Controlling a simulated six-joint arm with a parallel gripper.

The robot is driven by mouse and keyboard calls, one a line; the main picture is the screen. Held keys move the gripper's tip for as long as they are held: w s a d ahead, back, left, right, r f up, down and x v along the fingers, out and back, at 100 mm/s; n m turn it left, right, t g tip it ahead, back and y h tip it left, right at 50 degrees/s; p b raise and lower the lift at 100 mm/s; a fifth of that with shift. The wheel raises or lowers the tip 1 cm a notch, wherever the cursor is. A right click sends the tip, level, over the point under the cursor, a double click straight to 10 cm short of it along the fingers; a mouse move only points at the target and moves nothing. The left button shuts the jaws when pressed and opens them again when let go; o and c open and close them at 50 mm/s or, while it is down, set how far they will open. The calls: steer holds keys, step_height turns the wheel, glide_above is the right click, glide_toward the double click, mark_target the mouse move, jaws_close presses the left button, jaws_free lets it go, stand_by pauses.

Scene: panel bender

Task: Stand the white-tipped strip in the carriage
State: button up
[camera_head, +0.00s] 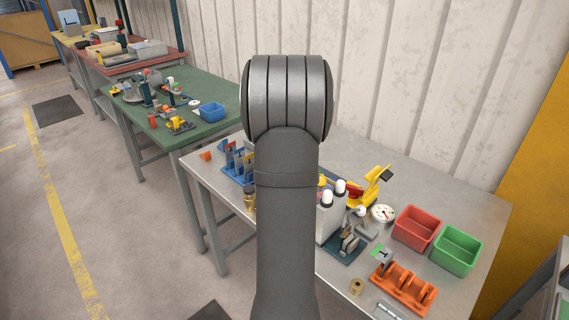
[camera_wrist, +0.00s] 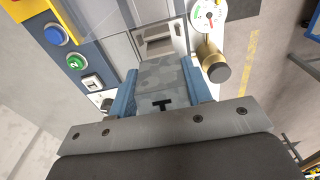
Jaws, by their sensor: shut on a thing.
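In the wrist view my gripper (camera_wrist: 165,88) has its two blue fingers on either side of a flat mottled-grey metal piece (camera_wrist: 165,75) and is shut on it. The piece bears a black T-shaped mark near the palm. I see no white tip on it, so I cannot tell whether it is the white-tipped strip. Just beyond it is a pale grey housing with a recessed slot (camera_wrist: 158,42); I cannot tell whether this is the carriage or whether the piece touches it. In the head view my arm hides my gripper and the middle of the bench.
In the wrist view a panel with a blue button (camera_wrist: 53,34) and a green button (camera_wrist: 75,62) is at left; a brass cylinder (camera_wrist: 213,62) and a dial (camera_wrist: 205,14) are at right. The bench also holds a blue rack (camera_head: 236,162), red bin (camera_head: 416,228), green bin (camera_head: 456,249) and orange rack (camera_head: 404,288).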

steer(key=shift+f, duration=2.3)
steer(key=shift+f, duration=1.5)
steer(key=o, duration=1.2)
steer(key=shift+r, duration=4.5)
steer(key=shift+f, duration=4.3)
steer(key=shift+r, duration=0.1)
